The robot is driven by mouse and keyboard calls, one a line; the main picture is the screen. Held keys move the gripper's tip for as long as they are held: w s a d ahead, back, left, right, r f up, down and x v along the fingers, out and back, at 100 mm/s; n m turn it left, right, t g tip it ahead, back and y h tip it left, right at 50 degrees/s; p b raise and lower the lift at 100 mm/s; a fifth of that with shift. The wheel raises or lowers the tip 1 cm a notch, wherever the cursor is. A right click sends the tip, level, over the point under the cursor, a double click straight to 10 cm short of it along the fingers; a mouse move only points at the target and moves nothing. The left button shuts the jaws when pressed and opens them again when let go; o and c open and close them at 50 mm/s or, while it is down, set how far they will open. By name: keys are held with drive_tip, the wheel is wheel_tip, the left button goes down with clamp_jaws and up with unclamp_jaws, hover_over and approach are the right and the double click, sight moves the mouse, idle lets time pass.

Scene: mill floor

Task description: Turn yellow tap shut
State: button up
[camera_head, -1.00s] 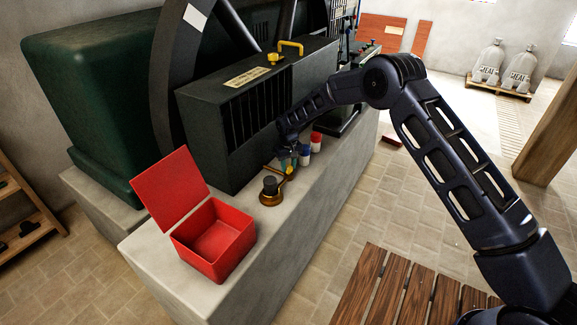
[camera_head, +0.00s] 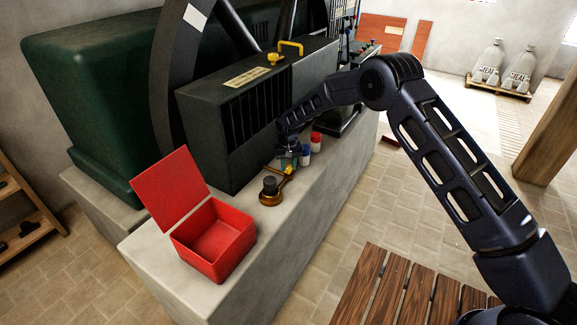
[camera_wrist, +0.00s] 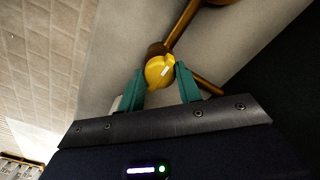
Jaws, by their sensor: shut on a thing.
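The yellow tap (camera_wrist: 157,72) sits on a brass pipe (camera_wrist: 181,24) and has a pale mark on its face. My gripper (camera_wrist: 160,69) has its two green fingers on either side of the tap and is shut on it. In the head view the tap (camera_head: 288,169) is a small yellow spot on the concrete ledge, partly hidden by my gripper (camera_head: 286,163). The tap's exact angle is hard to tell.
A brass oil cup with a dark top (camera_head: 270,190) stands just in front of the tap. An open red box (camera_head: 216,262) stands on the ledge's near end. Red-capped and blue containers (camera_head: 316,142) stand behind my gripper. The dark engine housing (camera_head: 232,125) rises to the left.

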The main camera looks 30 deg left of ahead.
sight(289, 167)
drive_tip(key=o, duration=1)
wheel_tip(289, 167, up, 11)
drive_tip(key=shift+f, duration=0.1)
